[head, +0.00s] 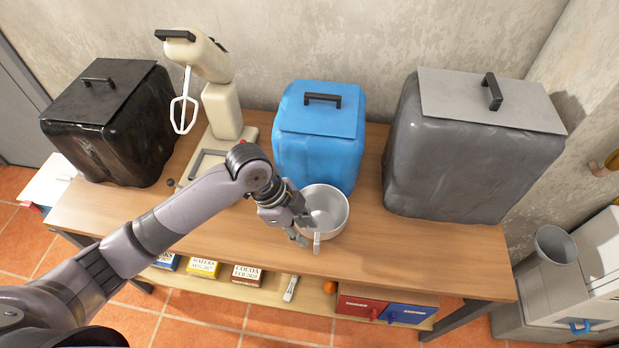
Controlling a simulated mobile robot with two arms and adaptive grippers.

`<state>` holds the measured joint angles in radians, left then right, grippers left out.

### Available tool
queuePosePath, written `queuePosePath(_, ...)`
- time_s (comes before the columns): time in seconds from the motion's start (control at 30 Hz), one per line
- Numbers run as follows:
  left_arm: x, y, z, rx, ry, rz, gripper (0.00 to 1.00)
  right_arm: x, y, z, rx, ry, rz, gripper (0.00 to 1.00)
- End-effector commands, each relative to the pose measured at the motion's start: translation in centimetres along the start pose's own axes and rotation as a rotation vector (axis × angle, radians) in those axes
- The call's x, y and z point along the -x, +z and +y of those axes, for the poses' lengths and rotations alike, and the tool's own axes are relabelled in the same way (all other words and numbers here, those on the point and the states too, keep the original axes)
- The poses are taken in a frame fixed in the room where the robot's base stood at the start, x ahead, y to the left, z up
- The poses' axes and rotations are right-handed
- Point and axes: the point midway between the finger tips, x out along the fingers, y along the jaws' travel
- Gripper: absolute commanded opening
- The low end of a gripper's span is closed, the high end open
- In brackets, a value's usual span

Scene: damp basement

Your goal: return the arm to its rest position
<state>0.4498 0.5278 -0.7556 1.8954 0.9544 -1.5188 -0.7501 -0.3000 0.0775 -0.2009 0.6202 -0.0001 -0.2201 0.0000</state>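My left arm (190,208) reaches in from the lower left, stretched over the wooden table. My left gripper (303,228) is at the left rim of a light grey bowl (330,207). Its fingers look spread apart, with nothing clearly held between them. One finger overlaps the rim in the picture, and I cannot tell whether it touches. A small pale handle-like piece (317,243) shows at the bowl's near side. My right gripper is out of view.
On the table (390,250) stand a black bin (110,135), a cream stand mixer (222,108), a blue bin (318,150) and a large grey bin (470,160). A lower shelf (315,300) holds boxes. The table front is mostly clear.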

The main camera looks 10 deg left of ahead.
Motion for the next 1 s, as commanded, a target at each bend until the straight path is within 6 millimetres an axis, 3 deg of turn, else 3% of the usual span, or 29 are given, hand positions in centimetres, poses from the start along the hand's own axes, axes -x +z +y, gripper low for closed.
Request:
queuePosePath(0.2,-0.1,-0.1,0.2,0.005,-0.001,0.002,0.29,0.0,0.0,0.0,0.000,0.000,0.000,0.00)
queuePosePath(0.33,-0.9,-0.8,1.5,0.069,-0.024,0.022,0.29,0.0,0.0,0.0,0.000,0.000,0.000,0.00)
queuePosePath(0.53,-1.6,-0.9,5.2,0.399,-0.142,0.067,0.29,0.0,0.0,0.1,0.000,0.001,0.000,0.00)
queuePosePath(0.7,-0.7,2.1,8.0,0.745,-0.259,0.054,0.29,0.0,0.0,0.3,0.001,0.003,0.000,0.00)
queuePosePath(1.0,1.4,8.0,12.6,1.141,-0.401,-0.032,0.29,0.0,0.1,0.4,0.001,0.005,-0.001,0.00)
